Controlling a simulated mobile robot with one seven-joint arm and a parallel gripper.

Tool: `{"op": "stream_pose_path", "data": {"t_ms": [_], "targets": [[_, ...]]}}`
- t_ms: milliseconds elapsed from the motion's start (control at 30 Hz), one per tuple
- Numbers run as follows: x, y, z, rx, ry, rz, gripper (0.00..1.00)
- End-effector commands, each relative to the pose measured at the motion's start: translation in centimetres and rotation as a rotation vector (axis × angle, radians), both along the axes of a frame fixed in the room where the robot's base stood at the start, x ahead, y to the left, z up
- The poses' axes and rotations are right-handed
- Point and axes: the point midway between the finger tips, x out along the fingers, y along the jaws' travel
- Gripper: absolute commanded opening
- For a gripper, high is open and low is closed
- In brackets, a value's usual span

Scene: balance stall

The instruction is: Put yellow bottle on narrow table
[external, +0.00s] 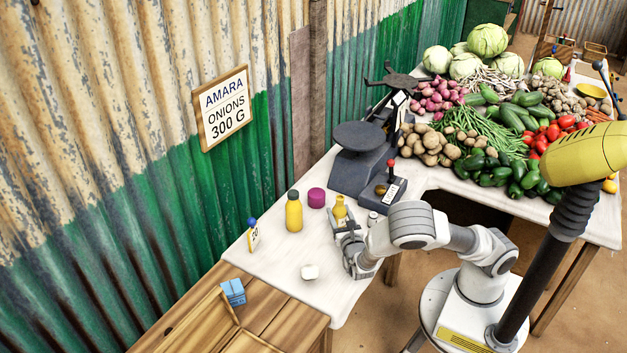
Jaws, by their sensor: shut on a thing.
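My gripper (346,232) is over the white-topped table section (270,262), right of its middle. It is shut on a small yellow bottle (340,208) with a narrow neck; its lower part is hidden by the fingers. I cannot tell whether its base touches the tabletop. A second, orange-yellow bottle (293,215) with a dark cap stands upright to the left, apart from my gripper. A narrow wooden plank table (290,318) adjoins the white top at the lower front. I cannot tell which surface is the narrow table.
A grey scale (362,160) stands behind my gripper. A blue box (233,291) and a wooden tray (215,325) are on the planks. Vegetables fill the right.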

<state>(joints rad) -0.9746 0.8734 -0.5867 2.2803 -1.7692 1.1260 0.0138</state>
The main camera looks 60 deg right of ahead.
Motion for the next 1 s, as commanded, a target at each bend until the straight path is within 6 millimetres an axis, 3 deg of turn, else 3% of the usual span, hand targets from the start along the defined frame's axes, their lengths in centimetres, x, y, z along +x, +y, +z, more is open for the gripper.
{"op": "stream_pose_path", "data": {"t_ms": [167,400,767,800,933,1000], "targets": [[0.2,0.4,-1.1,-0.001,0.0,0.001,0.0],[0.2,0.3,-4.3,-0.003,0.0,0.0,0.0],[0.2,0.3,-4.5,-0.001,-0.001,0.0,0.0],[0.2,0.3,-4.5,0.0,0.0,0.001,0.65],[0.2,0.3,-4.5,0.0,0.0,0.001,0.88],[0.2,0.3,-4.5,0.0,0.0,0.001,0.88]]}}
